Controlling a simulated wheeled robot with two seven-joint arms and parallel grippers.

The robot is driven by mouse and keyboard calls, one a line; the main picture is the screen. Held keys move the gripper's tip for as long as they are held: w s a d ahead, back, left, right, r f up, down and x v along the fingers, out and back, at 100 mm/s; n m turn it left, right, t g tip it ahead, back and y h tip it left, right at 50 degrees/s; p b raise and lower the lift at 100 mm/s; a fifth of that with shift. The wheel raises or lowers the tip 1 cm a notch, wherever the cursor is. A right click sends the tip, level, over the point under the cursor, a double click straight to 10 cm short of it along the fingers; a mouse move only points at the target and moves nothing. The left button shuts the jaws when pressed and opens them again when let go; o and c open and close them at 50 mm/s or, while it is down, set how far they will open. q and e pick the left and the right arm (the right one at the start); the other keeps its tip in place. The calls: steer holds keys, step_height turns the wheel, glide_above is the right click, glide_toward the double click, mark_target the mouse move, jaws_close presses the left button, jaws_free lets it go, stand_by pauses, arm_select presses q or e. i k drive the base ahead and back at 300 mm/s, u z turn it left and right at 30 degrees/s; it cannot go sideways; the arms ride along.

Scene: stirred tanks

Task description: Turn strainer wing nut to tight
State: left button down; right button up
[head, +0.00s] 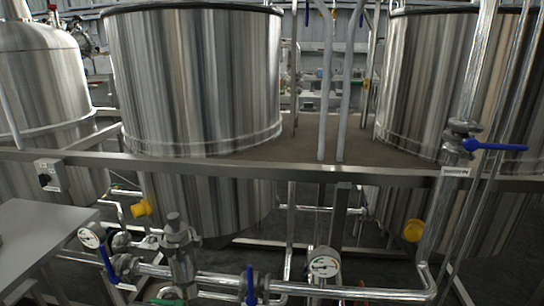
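A grey metal pipe fitting (180,248) with a capped top stands upright in the pipe run at the lower left; it may be the strainer. I cannot make out a wing nut on it for sure. A green part (166,301) shows at the bottom edge just below the fitting, cut off by the frame. Neither of my grippers is in view.
Blue lever handles (107,264) and (250,285) flank the fitting. A gauge (324,265) sits to the right, another gauge (90,237) to the left. A steel rail (330,178) crosses before large tanks (195,80). A grey table (40,235) stands at left.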

mark_target(152, 246)
steer(key=z, duration=0.1)
steer(key=k, duration=0.95)
steer(key=u, duration=1.25)
steer(key=i, duration=0.85)
steer(key=z, duration=0.1)
